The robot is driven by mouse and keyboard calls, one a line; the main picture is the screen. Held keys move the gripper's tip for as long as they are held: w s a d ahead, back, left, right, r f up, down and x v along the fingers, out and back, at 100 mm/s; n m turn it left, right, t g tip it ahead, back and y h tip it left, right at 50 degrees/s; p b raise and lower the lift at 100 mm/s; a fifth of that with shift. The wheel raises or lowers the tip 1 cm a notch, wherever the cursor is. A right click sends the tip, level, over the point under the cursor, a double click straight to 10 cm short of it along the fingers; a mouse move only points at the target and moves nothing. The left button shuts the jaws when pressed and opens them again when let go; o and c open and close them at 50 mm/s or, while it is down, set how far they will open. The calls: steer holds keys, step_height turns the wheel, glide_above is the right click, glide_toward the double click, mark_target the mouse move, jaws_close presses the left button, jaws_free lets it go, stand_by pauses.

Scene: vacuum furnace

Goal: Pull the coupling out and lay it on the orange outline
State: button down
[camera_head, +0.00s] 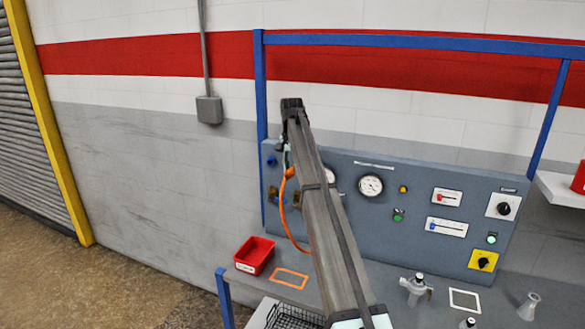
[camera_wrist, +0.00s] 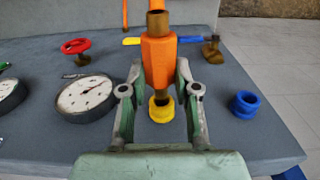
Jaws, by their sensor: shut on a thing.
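In the wrist view my gripper (camera_wrist: 158,74) has its two fingers closed on the sides of the orange coupling (camera_wrist: 157,52). The coupling has a brass collar at its far end, and an orange hose shows beyond it. A yellow ring (camera_wrist: 162,110) on the grey panel is at the coupling's near end; I cannot tell whether the nose is still inside it. In the head view my arm hides most of the coupling, with the orange hose (camera_head: 283,205) hanging down beside it. The orange outline (camera_head: 290,279) lies bare on the bench, below the panel.
A red tray (camera_head: 255,255) stands left of the outline, and a wire basket (camera_head: 291,317) is in front. Gauges (camera_wrist: 86,96), a blue ring (camera_wrist: 245,104) and a red handwheel (camera_wrist: 76,46) surround the coupling on the panel. Glassware (camera_head: 416,289) stands to the right.

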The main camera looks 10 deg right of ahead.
steer(key=shift+s+a, duration=0.3)
steer(key=shift+s, duration=0.2)
steer(key=shift+s+a, duration=0.25)
steer(key=shift+s, duration=0.2)
steer(key=shift+f, duration=0.1)
